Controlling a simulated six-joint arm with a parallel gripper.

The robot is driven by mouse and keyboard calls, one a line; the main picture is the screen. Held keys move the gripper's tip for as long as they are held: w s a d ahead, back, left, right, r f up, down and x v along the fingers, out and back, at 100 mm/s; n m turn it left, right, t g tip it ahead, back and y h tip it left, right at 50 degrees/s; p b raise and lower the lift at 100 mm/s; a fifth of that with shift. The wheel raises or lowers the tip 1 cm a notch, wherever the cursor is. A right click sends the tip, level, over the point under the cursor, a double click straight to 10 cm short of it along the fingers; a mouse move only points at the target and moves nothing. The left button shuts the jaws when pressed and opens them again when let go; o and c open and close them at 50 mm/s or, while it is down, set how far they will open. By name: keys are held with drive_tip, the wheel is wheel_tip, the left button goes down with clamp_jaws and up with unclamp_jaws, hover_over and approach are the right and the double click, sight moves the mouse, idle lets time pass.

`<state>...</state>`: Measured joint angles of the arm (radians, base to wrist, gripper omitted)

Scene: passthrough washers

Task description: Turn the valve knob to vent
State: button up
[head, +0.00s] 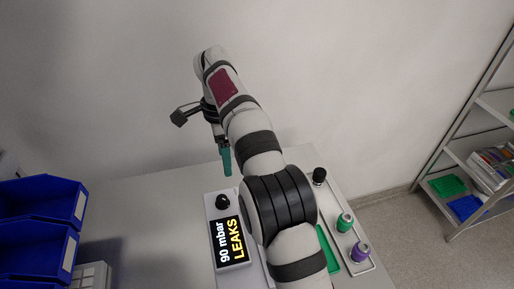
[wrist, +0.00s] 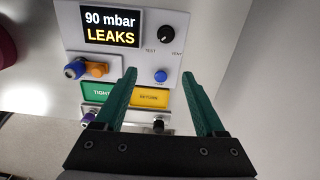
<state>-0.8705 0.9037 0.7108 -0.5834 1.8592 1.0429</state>
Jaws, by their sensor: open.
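The valve knob (wrist: 166,34) is black and round, on a pale panel right of the display, between the printed words TEST and VENT. Which way it points is too small to tell. In the head view a black knob (head: 222,202) stands on the panel above the display. The display (wrist: 110,26) reads "90 mbar LEAKS". My gripper (wrist: 158,73) is open, with green fingers apart and nothing between them. In the head view one green finger (head: 227,162) shows above the panel, apart from the knob; the rest of my gripper is partly hidden.
A blue button (wrist: 161,76) sits below the knob. An orange and blue fitting (wrist: 92,69) lies below the display. Green TIGHT and yellow RETURN areas (wrist: 148,97) lie nearby. Green and purple parts (head: 345,222) stand on a tray at right. Blue bins (head: 35,235) are at left.

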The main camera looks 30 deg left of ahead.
sight(222, 198)
drive_tip(key=f, duration=0.5)
drive_tip(key=a+f, duration=0.1)
drive_tip(key=f, duration=0.5)
drive_tip(key=s+a+f, duration=0.1)
drive_tip(key=f, duration=0.5)
drive_tip(key=shift+a+f, duration=0.1)
drive_tip(key=shift+a, duration=0.1)
clamp_jaws()
